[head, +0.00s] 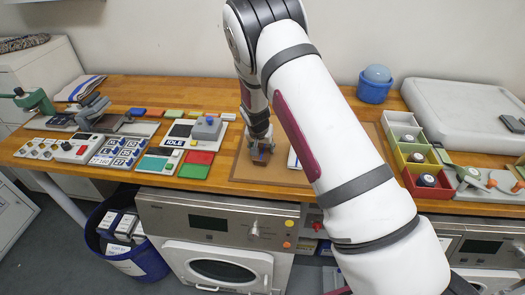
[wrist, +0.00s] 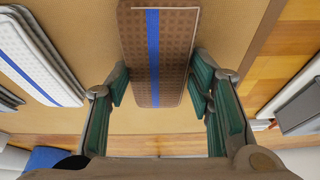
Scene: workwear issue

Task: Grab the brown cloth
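The brown cloth (wrist: 158,85) is a folded checked piece with a blue stripe along its middle. In the wrist view it reaches from the top edge to between the fingers of my gripper (wrist: 160,95). The gripper is open, with green-padded fingers on both sides of the cloth and a small gap at each side. In the head view my gripper (head: 261,146) is low over the tan mat (head: 243,171), pointing down. The brown cloth (head: 261,159) shows there only as a small dark patch under the fingers, mostly hidden.
A folded white cloth with a blue stripe (wrist: 42,60) lies to the left in the wrist view. Coloured panels (head: 187,160) and a grey block (head: 207,128) are left of the mat. Coloured bins (head: 418,160) and a blue pot (head: 374,90) stand to the right.

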